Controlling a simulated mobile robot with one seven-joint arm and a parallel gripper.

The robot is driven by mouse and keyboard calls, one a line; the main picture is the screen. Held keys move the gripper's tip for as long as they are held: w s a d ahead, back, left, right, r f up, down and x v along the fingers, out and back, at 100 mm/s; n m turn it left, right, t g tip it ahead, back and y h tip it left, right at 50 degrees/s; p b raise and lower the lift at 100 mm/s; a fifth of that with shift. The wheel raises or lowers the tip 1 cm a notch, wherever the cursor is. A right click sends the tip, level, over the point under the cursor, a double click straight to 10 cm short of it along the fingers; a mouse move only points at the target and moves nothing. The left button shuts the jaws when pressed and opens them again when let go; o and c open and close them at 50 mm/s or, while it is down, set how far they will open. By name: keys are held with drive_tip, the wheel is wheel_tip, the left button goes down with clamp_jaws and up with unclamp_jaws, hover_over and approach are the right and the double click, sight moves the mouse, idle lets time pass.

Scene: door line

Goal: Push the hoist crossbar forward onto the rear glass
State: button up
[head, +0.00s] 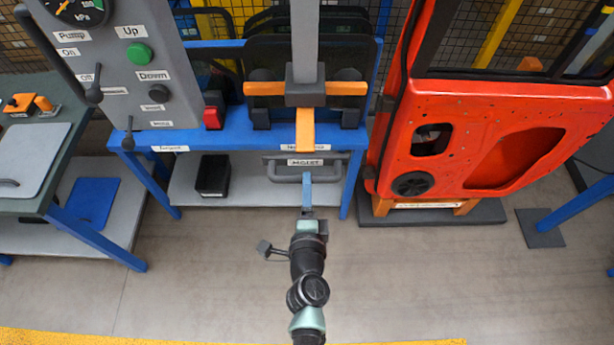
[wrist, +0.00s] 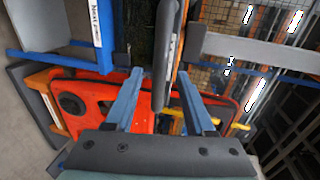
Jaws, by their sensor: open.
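The orange hoist crossbar (head: 265,88) hangs from a grey column, with dark round pads at its ends. A dark glass pane (head: 270,58) stands upright behind it in a blue rack; I cannot tell whether the pads touch it. An orange arm (head: 306,128) runs from the crossbar towards a grey handle labelled HOIST (head: 280,178). My gripper (head: 307,186) is at the handle's middle, its blue fingers open. In the wrist view the dark handle (wrist: 162,85) appears between the fingertips (wrist: 160,72); I cannot tell whether they touch it.
A grey control panel (head: 185,90) with Up and Down buttons stands left. The orange-red door (head: 455,125) stands right on a low dark base. The blue bench (head: 225,165) has a shelf with a black bin (head: 213,176). A side table (head: 30,155) is far left. The front floor is clear.

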drive_tip(key=shift+b+x, duration=0.4)
drive_tip(key=shift+x, duration=1.6)
clamp_jaws()
